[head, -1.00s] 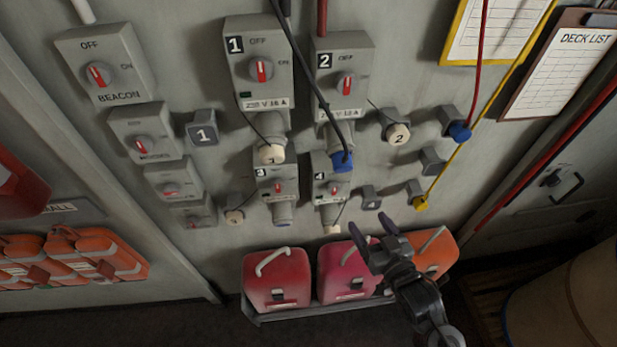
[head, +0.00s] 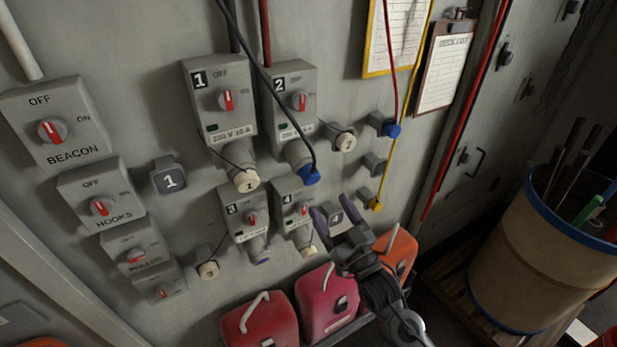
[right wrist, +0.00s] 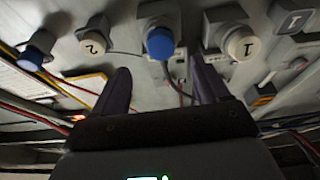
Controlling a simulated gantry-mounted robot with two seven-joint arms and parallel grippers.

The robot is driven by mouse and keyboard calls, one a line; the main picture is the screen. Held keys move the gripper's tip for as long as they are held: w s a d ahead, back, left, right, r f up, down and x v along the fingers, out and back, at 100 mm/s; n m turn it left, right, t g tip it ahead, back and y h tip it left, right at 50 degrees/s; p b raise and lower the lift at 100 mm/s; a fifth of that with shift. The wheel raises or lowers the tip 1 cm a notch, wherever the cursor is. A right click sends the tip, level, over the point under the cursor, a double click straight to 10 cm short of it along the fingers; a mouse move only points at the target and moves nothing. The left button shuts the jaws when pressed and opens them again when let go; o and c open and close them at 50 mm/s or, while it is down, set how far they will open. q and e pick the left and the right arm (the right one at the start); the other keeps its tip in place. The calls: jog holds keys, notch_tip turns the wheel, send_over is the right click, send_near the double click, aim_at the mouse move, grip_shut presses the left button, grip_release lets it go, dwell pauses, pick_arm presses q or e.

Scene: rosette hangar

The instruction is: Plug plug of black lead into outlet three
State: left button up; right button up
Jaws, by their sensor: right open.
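The black lead (head: 262,72) comes down from the top and ends in a blue plug (head: 311,176), seated in outlet two (head: 298,150) below switch box 2. The plug also shows in the right wrist view (right wrist: 160,43), ahead of the fingers. Outlet three (head: 256,246), below switch box 3, faces down with its mouth uncapped; its cream cap (head: 208,268) is parked to the left. My right gripper (head: 342,216) is open and empty, below and right of the plug and apart from it. My left gripper is not in view.
Outlet one has a cream cap (head: 246,181); outlet four has another (head: 308,252). A red lead's blue plug (head: 391,130) and a yellow lead's plug (head: 375,204) sit at right. Red canisters (head: 262,322) stand below. A barrel (head: 535,240) stands far right.

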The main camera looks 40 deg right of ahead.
aim_at(313, 181)
jog(key=shift+w, duration=0.1)
jog(key=x, duration=0.6)
jog(key=shift+w+r+p, duration=0.2)
jog(key=shift+w+p, duration=0.1)
jog(key=shift+p, duration=0.05)
jog(key=shift+x, duration=1.05)
jog(key=shift+p, duration=0.5)
jog(key=shift+f, duration=0.1)
dwell(0.4)
grip_shut()
